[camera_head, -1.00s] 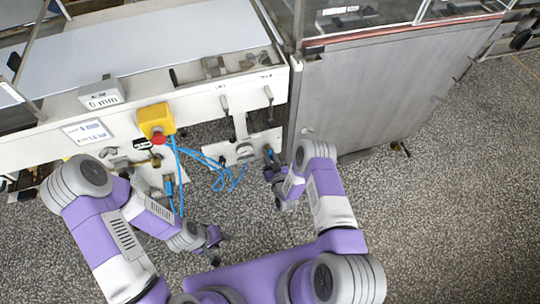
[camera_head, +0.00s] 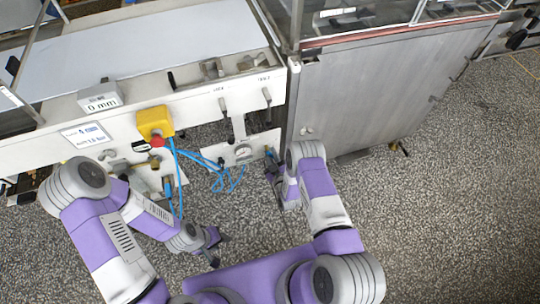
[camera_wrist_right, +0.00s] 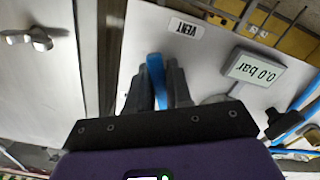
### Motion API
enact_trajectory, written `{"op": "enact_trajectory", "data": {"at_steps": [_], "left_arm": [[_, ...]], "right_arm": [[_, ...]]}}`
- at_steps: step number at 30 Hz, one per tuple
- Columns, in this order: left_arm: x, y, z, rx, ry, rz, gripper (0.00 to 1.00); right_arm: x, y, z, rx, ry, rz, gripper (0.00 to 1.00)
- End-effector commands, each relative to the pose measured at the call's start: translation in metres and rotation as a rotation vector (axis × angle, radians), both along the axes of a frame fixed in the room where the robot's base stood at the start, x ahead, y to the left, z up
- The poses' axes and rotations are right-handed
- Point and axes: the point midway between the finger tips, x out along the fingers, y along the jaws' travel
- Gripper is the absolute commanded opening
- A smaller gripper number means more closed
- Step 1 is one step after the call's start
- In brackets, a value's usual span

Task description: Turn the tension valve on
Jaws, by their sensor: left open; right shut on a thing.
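A blue valve lever (camera_wrist_right: 156,78) stands between the dark fingers of my right gripper (camera_wrist_right: 157,92) in the right wrist view. The gripper is shut on it, and the fingers hide its lower part. In the head view, my right gripper (camera_head: 274,170) is at the right end of the low white panel (camera_head: 250,147), where the lever is mostly hidden. My left gripper (camera_head: 220,250) is open and empty, low over the floor.
A yellow box with a red button (camera_head: 155,122) and a 0 mm display (camera_head: 100,95) are on the machine's front. Loose blue hoses (camera_head: 215,170) hang below. A grey cabinet door (camera_head: 385,90) stands right of the panel. The speckled floor (camera_head: 440,210) at right is clear.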

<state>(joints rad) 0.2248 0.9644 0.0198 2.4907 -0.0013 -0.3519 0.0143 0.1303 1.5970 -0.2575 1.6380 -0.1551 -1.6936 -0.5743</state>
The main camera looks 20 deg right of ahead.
Motion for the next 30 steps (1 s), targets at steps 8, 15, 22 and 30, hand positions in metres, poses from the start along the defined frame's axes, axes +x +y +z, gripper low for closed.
{"op": "enact_trajectory", "data": {"at_steps": [8, 15, 22, 30], "left_arm": [[0.000, 0.000, 0.004, 0.000, 0.000, 0.000, 0.43], [0.000, 0.000, 0.007, 0.000, 0.000, 0.000, 0.43], [0.000, 0.000, 0.008, 0.000, 0.000, 0.000, 0.43], [0.000, 0.000, 0.009, 0.000, 0.000, 0.000, 0.43]], "right_arm": [[-0.001, -0.007, 0.004, -0.266, -0.005, 0.002, 0.00], [-0.001, -0.012, 0.009, -0.495, -0.012, 0.001, 0.00], [-0.001, -0.015, 0.014, -0.712, -0.019, 0.002, 0.00], [-0.001, -0.018, 0.021, -0.928, -0.026, 0.000, 0.00]]}}
